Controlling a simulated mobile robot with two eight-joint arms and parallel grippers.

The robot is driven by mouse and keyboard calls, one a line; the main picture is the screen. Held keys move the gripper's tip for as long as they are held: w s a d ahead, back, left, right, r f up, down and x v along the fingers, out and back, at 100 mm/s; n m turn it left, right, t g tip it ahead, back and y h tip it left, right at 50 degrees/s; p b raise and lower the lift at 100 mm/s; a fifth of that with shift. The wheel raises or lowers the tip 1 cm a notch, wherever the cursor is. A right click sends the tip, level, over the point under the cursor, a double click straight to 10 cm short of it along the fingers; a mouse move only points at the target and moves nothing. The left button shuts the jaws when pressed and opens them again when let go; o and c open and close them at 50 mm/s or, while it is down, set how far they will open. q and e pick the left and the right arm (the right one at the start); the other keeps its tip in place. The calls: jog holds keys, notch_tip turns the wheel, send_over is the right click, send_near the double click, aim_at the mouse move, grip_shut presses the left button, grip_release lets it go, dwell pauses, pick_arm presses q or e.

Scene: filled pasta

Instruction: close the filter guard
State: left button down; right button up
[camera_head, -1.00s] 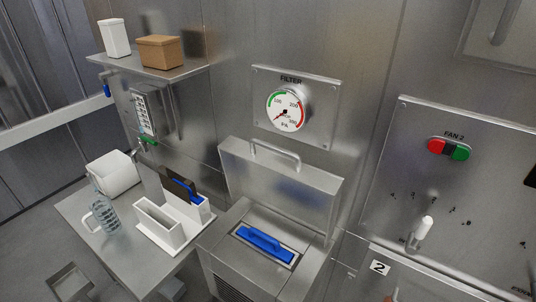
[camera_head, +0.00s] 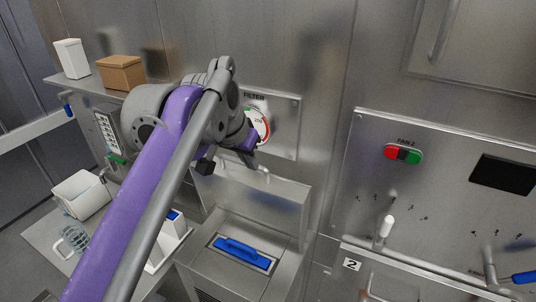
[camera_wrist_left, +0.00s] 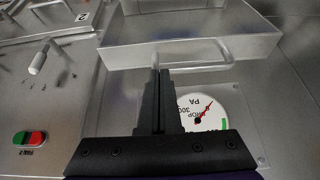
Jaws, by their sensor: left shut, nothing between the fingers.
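The filter guard (camera_head: 262,196) is a grey metal lid with a bar handle (camera_head: 266,176). It stands raised at the back of the filter box (camera_head: 205,262), below the round FILTER gauge (camera_head: 264,128). A blue-handled filter (camera_head: 243,254) lies exposed in the box top. My left gripper (camera_head: 254,162) is shut and empty between the gauge and the guard's upper edge; my purple arm hides part of both. In the left wrist view, upside down, the fingertips (camera_wrist_left: 161,72) are close to one end of the handle (camera_wrist_left: 205,66); contact is unclear. My right gripper is not in view.
The FAN 2 panel (camera_head: 385,130) with red and green buttons and a white-tipped lever (camera_head: 386,228) is on the right. A side table (camera_head: 40,232) with a white bin (camera_head: 80,193) and a glass jug (camera_head: 73,240) is at left. A shelf (camera_head: 75,84) hangs above.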

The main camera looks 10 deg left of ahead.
pick_arm(q)
notch_tip(320, 180, up, 4)
jog(key=w+d, duration=0.2)
jog(key=shift+m, duration=0.3)
jog(key=x, duration=1)
jog(key=shift+r, duration=0.1)
jog(key=shift+a, duration=0.1)
